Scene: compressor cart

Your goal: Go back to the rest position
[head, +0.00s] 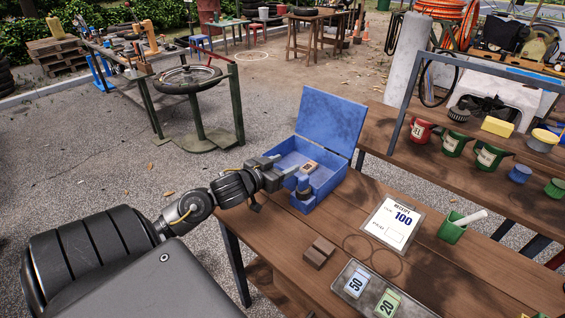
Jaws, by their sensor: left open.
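My left gripper (279,171) is open at the left edge of an open blue metal box (325,188) on the wooden table. Its fingers reach over the box's near left wall. A small brown and white item (309,168) lies inside the box just beyond the fingertips, and I see no grip on it. The box's lid (331,118) stands raised at the back. My left arm stretches in from the lower left. My right gripper is not in the picture.
On the wooden table (290,240) are a receipt clipboard (393,222), a brown block (319,252), a tray (345,290) with notes marked 50 and 20, and a green mortar (453,228). A shelf with mugs (454,143) stands right. Open gravel (80,180) lies left.

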